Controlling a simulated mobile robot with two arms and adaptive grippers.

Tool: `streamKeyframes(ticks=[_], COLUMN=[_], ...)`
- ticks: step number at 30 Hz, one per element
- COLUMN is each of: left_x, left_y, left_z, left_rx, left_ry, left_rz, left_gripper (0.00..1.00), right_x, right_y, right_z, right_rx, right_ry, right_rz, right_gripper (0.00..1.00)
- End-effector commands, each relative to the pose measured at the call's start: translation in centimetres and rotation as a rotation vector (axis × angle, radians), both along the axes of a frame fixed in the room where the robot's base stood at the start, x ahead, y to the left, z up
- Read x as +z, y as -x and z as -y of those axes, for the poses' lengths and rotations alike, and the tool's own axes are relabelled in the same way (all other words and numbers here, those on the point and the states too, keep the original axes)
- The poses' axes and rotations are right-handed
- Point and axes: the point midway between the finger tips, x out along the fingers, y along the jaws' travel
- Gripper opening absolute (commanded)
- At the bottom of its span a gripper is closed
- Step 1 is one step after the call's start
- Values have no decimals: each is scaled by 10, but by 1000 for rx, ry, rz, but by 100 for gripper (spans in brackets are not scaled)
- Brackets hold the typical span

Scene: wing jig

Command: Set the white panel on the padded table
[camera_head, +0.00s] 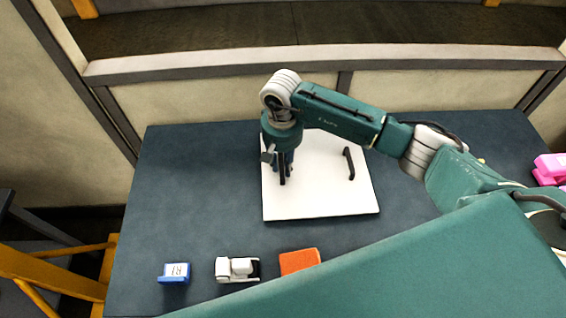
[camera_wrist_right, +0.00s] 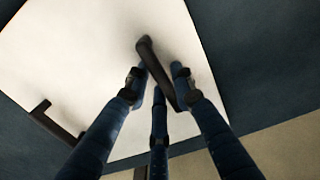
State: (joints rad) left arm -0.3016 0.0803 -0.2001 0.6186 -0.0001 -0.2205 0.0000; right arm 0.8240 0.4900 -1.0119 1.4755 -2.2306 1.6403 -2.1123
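The white panel (camera_head: 320,195) lies level over the dark blue padded table (camera_head: 200,170); I see no clear gap beneath it. It carries two black handles. My right gripper (camera_head: 284,178) points down at the panel's left handle. In the right wrist view its fingers (camera_wrist_right: 158,82) stand on both sides of that black handle (camera_wrist_right: 150,58); whether they press on it I cannot tell. The other handle (camera_head: 349,163) is free, and it also shows in the wrist view (camera_wrist_right: 52,122). My left gripper is not in view.
A blue block (camera_head: 174,273), a white device (camera_head: 237,268) and an orange block (camera_head: 299,261) lie along the table's front. Pink items (camera_head: 550,168) are at the right edge. A yellow frame (camera_head: 50,275) stands left of the table. The table's left part is clear.

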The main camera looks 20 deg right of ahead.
Motion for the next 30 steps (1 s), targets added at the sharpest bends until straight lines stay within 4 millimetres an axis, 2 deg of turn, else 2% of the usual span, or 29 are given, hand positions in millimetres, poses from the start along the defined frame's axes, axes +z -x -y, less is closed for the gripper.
streamKeyframes(ticks=[11, 14, 24, 30], left_x=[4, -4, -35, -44], left_y=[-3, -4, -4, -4], left_z=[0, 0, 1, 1], left_rx=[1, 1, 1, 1], left_ry=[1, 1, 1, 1], left_rz=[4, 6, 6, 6], left_gripper=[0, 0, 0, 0], right_x=[4, 11, 80, 111], right_y=[0, -2, -2, -1], right_z=[0, 0, -1, -1], right_rx=[0, 0, 0, -1], right_ry=[0, -2, 0, -1], right_rz=[-1, 4, 7, 3], right_gripper=[36, 36, 36, 36])
